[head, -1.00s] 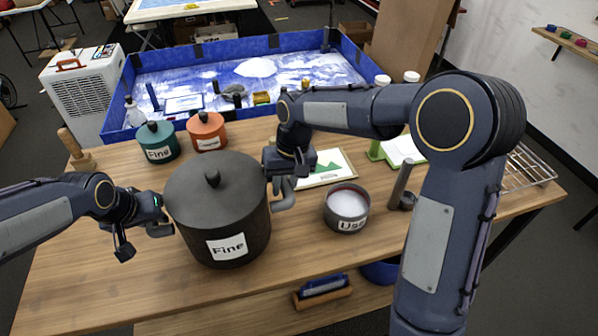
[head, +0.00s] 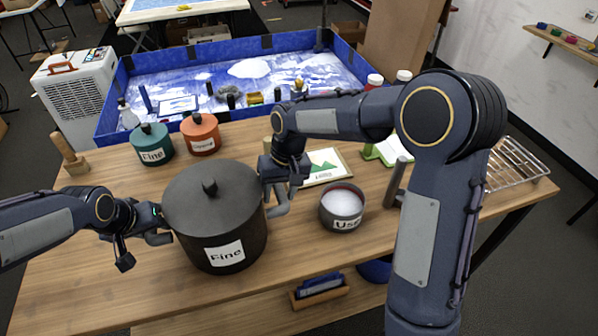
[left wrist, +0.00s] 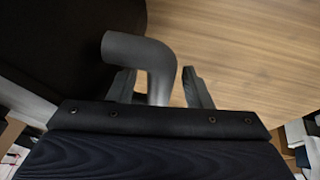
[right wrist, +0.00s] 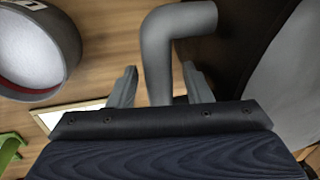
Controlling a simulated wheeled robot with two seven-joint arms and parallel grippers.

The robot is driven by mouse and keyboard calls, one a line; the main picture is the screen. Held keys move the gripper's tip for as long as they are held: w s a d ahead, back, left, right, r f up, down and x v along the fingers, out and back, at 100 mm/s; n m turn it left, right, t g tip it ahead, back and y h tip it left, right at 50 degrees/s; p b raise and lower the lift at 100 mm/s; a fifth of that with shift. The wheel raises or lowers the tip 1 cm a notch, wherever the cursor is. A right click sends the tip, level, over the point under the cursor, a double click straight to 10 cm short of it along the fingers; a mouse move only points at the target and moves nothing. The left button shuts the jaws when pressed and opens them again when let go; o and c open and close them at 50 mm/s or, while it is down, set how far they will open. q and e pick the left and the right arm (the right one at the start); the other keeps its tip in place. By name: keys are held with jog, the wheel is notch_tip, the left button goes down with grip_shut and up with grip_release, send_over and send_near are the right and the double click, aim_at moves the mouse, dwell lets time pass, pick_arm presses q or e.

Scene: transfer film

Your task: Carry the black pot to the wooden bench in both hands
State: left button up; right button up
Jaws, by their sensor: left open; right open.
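The lidded black pot (head: 214,205) labelled "Fine" stands upright on the wooden worktop (head: 90,270), left of centre in the head view. My left gripper (head: 147,242) is at its left side. In the left wrist view, the bent grey handle (left wrist: 156,62) passes between the open fingers (left wrist: 160,82). My right gripper (head: 280,180) is at the pot's right side. In the right wrist view, the other handle (right wrist: 157,60) lies between its open fingers (right wrist: 161,82). Visible gaps remain beside the handles. I cannot tell a separate bench from this worktop.
A teal pot (head: 151,144) and an orange pot (head: 200,134) stand behind. A grey bowl of white material (head: 342,207) stands to the right, near a framed picture (head: 325,166). A blue-walled tray (head: 300,48) lies beyond. The front left worktop is clear.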

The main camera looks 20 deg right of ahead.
jog(key=shift+r, duration=0.1)
pick_arm(q)
jog(key=v, duration=1.2)
pick_arm(e)
notch_tip(320, 180, up, 12)
jog(key=d, duration=0.2)
jog(key=shift+s+d, duration=0.1)
jog(key=shift+s, duration=0.05)
jog(key=s+d+r+t+y, duration=0.1)
jog(key=s+d+t+y, duration=0.3)
jog(key=s, duration=1)
pick_arm(q)
jog(key=s+a+f+n+t+h, duration=0.1)
jog(key=s+a+f+n, duration=0.1)
jog(key=s, duration=1.8)
jog(key=shift+s+a+f, duration=0.2)
jog(key=shift+a+f, duration=0.3)
jog(key=shift+a, duration=0.25)
pick_arm(e)
jog(key=s+f+m+t+h, duration=0.1)
jog(key=s+f, duration=0.4)
jog(key=s, duration=0.5)
jog(key=shift+s+a+h, duration=0.3)
jog(key=shift+a+h, duration=0.05)
jog(key=shift+h, duration=0.25)
